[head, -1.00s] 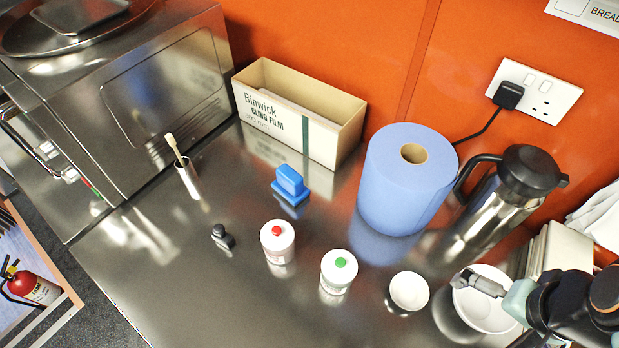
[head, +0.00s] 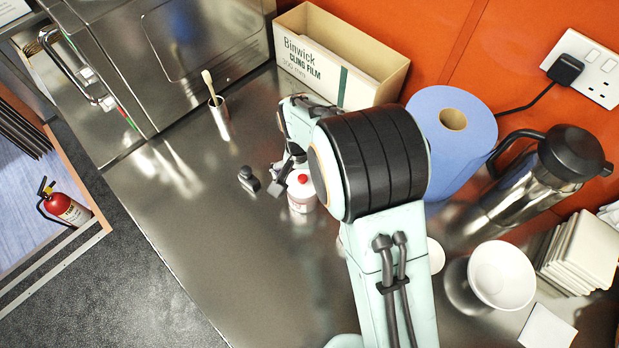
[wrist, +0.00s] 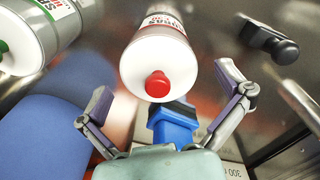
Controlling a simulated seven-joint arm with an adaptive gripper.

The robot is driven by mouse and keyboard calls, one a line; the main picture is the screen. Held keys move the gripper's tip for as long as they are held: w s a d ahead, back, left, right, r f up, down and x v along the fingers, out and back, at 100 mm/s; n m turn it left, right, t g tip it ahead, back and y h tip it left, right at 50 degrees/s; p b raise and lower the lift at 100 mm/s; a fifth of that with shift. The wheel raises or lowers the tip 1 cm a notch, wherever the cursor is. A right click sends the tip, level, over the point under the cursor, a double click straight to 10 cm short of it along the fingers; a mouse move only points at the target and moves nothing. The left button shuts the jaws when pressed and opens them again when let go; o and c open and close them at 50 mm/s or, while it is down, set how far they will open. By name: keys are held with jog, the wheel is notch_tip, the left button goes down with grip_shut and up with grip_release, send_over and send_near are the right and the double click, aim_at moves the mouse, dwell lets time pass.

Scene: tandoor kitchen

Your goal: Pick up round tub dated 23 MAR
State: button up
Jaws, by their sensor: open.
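A white round tub with a red knob (head: 301,191) stands on the steel counter beside my gripper (head: 287,178). In the wrist view this red-knobbed tub (wrist: 155,58) lies between and beyond the spread fingers of my gripper (wrist: 165,92), which is open and empty. A second white tub, with a green knob (wrist: 38,32), shows at the upper left of the wrist view. My arm hides it in the head view. Both tubs carry printed labels, partly in view. I cannot read a date on either one.
A small black object (head: 249,179) stands left of the red-knobbed tub. A flask (head: 535,175) and white bowl (head: 502,275) stand right.

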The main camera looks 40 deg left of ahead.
notch_tip(320, 180, down, 4)
jog(key=shift+d+f, duration=0.1)
jog(key=shift+f, duration=0.15)
jog(key=shift+w, duration=0.1)
jog(key=c, duration=1.2)
jog(key=shift+r, duration=0.1)
